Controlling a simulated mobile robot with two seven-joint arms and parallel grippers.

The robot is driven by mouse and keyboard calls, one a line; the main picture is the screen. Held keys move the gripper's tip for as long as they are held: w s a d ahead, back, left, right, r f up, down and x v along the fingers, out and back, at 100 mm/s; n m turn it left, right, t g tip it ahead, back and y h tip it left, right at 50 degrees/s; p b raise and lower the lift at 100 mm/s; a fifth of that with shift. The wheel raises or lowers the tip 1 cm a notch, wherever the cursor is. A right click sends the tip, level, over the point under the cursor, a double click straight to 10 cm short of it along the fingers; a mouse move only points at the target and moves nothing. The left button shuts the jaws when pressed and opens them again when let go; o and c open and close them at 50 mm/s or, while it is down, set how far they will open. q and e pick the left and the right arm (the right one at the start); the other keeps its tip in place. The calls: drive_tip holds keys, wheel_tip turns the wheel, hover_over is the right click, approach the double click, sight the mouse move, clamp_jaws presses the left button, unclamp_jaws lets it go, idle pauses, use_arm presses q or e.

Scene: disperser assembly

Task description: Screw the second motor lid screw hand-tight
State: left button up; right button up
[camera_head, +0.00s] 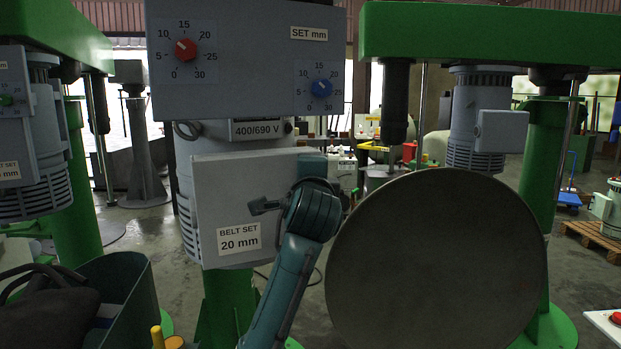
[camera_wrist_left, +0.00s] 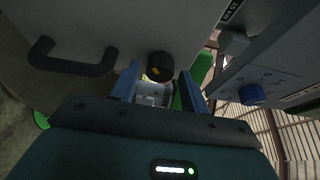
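A grey box-shaped cover (camera_head: 222,187) labelled "BELT SET 20 mm" sits on the front of the grey motor in the head view. A teal arm of mine rises in front of its right edge; its gripper end is not clearly seen there. In the left wrist view my left gripper (camera_wrist_left: 160,88) is open, its two blue fingers apart. A dark round screw head (camera_wrist_left: 160,66) with a yellow mark lies just beyond the fingertips, between them in the picture; I cannot tell whether they touch. A black bar handle (camera_wrist_left: 72,57) is on the grey surface to its left. My right gripper is not in view.
A control panel (camera_head: 245,70) with a red knob (camera_head: 186,49) and a blue knob (camera_head: 320,87) overhangs the cover. A large round grey disc (camera_head: 435,265) fills the right foreground. A dark green bin (camera_head: 125,290) stands lower left. Green-framed machines flank both sides.

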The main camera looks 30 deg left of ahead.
use_arm(q)
drive_tip(key=shift+o, duration=0.4)
drive_tip(key=shift+s, duration=0.1)
drive_tip(key=b+v, duration=0.2)
drive_tip(key=v, duration=1.1)
